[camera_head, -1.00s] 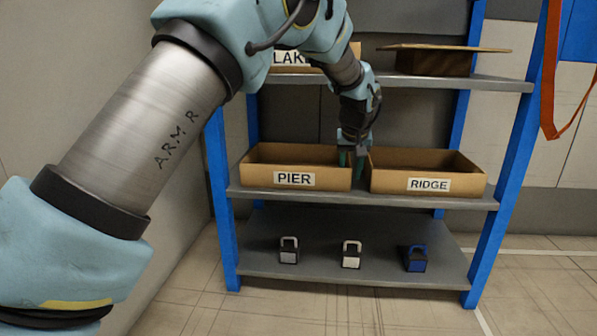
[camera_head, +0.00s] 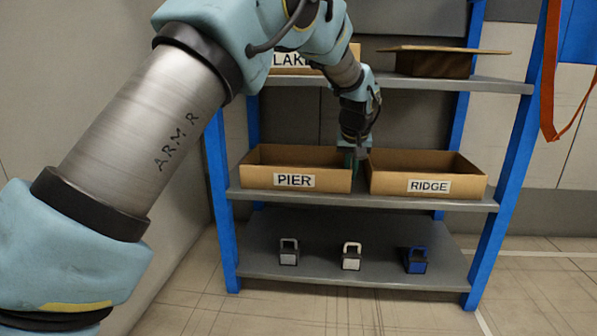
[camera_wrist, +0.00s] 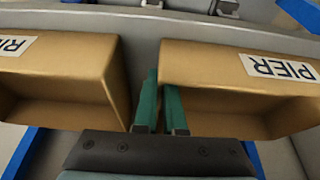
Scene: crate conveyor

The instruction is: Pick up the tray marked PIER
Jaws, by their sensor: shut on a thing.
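The brown tray marked PIER (camera_head: 258,177) stands on the middle shelf, left of the tray marked RIDGE (camera_head: 393,184). My gripper (camera_head: 354,163) points down at the right end wall of the PIER tray, by the narrow gap between the trays. In the wrist view the PIER tray (camera_wrist: 215,65) is on the right and the RIDGE tray (camera_wrist: 70,88) on the left. The green fingers of my gripper (camera_wrist: 161,105) are shut on the PIER tray's end wall, one on each side. The tray appears to rest on the shelf.
Above, a box marked LAKE (camera_head: 290,62), partly hidden by my arm, and a dark box with a flat lid (camera_head: 434,64) stand on the upper shelf. Three small handled objects (camera_head: 351,257) stand on the bottom shelf. Blue posts (camera_head: 220,195) frame the rack. An orange strap (camera_head: 549,80) hangs at right.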

